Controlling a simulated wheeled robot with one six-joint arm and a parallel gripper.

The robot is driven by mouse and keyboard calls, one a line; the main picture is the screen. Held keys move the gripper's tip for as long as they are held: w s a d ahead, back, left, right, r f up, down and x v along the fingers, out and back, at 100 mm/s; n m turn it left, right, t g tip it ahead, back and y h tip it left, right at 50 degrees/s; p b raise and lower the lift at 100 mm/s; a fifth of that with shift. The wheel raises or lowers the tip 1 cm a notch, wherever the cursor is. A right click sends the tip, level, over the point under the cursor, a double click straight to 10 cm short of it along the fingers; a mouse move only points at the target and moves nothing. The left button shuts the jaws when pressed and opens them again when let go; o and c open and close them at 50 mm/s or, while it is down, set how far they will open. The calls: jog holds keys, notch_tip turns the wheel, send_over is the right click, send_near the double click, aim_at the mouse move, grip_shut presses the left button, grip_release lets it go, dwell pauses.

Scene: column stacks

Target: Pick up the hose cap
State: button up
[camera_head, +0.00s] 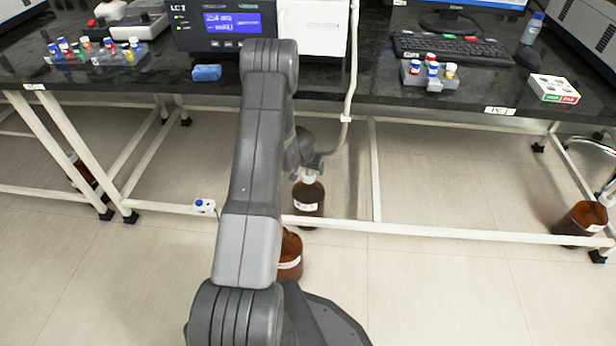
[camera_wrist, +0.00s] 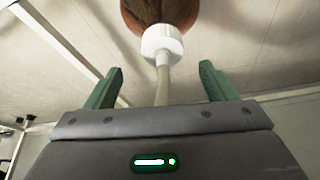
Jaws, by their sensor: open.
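The hose cap (camera_wrist: 162,42) is white and ribbed, seated on the neck of a brown bottle (camera_wrist: 160,10) at the top of the wrist view. A pale hose (camera_wrist: 162,85) runs from it back between my green fingers. My gripper (camera_wrist: 160,82) is open, with the cap beyond the fingertips and roughly midway between them. In the head view, the cap (camera_head: 309,177) tops a labelled brown bottle (camera_head: 309,200) on the floor under the bench. My gripper (camera_head: 311,161) is just above it there, partly hidden by my arm.
The dark bench top (camera_head: 375,88) and its white lower rail (camera_head: 420,232) are close to my arm. Another brown bottle (camera_head: 290,258) is partly hidden behind my arm. A brown bottle (camera_head: 580,222) stands at the right. The floor between is clear.

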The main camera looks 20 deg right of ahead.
aim_at(308, 175)
jog(key=f, duration=0.1)
jog(key=f+b, duration=0.1)
jog(key=f, duration=0.1)
jog(key=shift+w+f, duration=0.25)
jog(key=shift+w, duration=0.05)
jog(key=shift+w+d+f, duration=0.3)
jog(key=shift+f, duration=0.25)
jog(key=c, duration=1.1)
